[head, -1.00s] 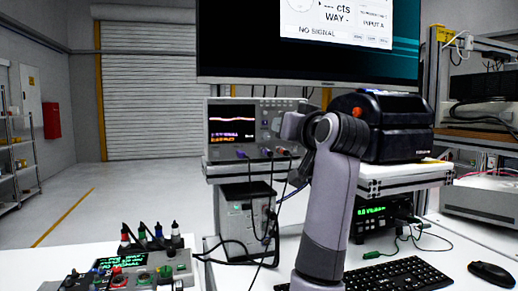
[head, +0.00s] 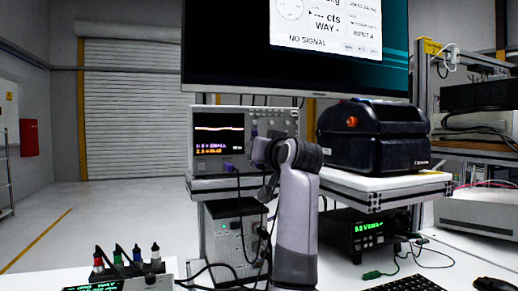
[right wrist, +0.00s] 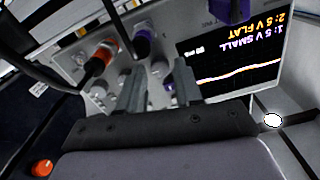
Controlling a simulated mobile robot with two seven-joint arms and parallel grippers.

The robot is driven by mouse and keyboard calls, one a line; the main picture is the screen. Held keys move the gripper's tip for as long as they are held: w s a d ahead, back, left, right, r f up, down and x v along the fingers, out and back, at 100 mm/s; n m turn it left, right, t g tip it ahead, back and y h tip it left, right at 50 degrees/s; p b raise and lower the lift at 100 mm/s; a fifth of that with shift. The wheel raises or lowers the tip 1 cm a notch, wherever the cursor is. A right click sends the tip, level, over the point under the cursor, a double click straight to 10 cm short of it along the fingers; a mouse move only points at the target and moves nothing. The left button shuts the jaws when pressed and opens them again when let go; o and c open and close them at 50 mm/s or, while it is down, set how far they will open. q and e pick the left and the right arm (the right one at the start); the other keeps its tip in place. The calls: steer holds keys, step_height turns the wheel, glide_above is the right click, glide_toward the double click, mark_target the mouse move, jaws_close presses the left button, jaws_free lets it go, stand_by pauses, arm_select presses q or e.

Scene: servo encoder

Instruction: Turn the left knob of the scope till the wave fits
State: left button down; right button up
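The scope (head: 287,112) stands on a shelf below the big monitor, its lit screen (head: 218,136) at the left of its face. The screen shows a nearly flat trace with a slight bend; in the right wrist view the upside-down screen (right wrist: 228,62) reads "SMALL" and "FLAT". Several small grey knobs sit on the panel, one (right wrist: 160,68) seen between my fingertips; I cannot tell if they touch it. My right gripper (right wrist: 161,82) is open, its fingers apart, at the scope's panel. In the head view my right forearm hides part of the panel. My left gripper is out of view.
Plugs with orange (right wrist: 101,51) and purple (right wrist: 143,42) collars and dark cables stick out near my fingers. A black case (head: 375,140) stands right of the scope. A box with coloured plugs (head: 120,284) is at lower left, a keyboard (head: 412,284) at lower right.

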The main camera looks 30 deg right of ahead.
steer(key=shift+w+d, duration=0.1)
steer(key=shift+w, duration=0.35)
jaws_close()
